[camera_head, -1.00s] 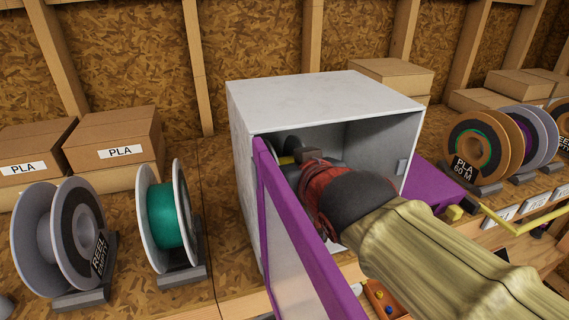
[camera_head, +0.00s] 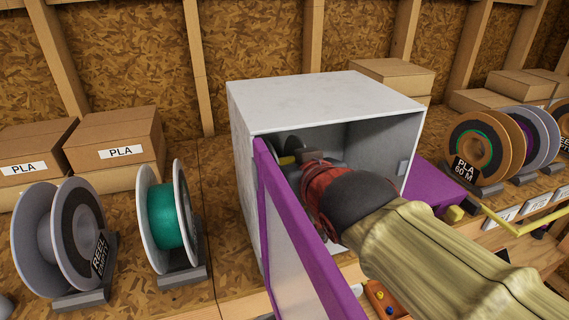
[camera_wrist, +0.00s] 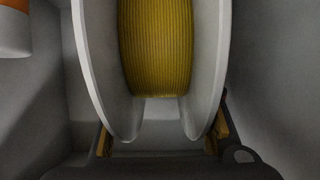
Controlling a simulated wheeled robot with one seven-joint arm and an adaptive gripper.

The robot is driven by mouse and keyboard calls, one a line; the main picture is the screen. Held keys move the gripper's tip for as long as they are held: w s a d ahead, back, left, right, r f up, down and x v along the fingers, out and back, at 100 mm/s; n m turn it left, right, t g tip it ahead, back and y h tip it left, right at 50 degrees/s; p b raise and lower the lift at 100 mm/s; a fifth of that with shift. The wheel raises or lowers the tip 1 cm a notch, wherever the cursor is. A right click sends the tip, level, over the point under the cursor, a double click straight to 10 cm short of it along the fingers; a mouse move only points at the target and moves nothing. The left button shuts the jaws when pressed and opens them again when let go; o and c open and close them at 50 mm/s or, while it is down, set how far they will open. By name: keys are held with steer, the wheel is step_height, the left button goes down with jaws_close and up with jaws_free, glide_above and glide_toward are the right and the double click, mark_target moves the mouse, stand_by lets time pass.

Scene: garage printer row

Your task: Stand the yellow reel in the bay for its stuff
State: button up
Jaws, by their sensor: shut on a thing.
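The yellow reel (camera_wrist: 157,50), yellow windings between two pale flanges, fills the middle of the wrist view. My gripper (camera_wrist: 160,135) is shut on it, with a finger at the lower outer side of each flange. In the head view my arm reaches into an open-fronted white cabinet (camera_head: 320,100), and my gripper (camera_head: 305,160) is inside it. There the reel is mostly hidden behind the door and my arm. I cannot tell whether it touches the cabinet floor. No bay for it can be made out clearly.
The purple-framed door (camera_head: 300,240) stands open, close along the left of my arm. A teal reel (camera_head: 163,215) and a grey reel (camera_head: 60,235) stand in holders at left. Orange reels (camera_head: 480,145) stand at right. An orange-and-white thing (camera_wrist: 14,32) is upper left in the wrist view.

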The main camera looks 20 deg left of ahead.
steer(key=shift+r, duration=0.1)
jaws_close()
steer(key=shift+r+p, duration=0.85)
steer(key=shift+r, duration=0.95)
steer(key=shift+s+d+f+b, duration=0.1)
steer(key=shift+s+d+b, duration=0.25)
steer(key=shift+s, duration=0.05)
steer(key=s+d+b, duration=0.8)
steer(key=s+d, duration=0.4)
steer(key=s, duration=0.2)
steer(key=shift+s+d, duration=0.15)
steer(key=shift+s, duration=0.15)
stand_by(0.9)
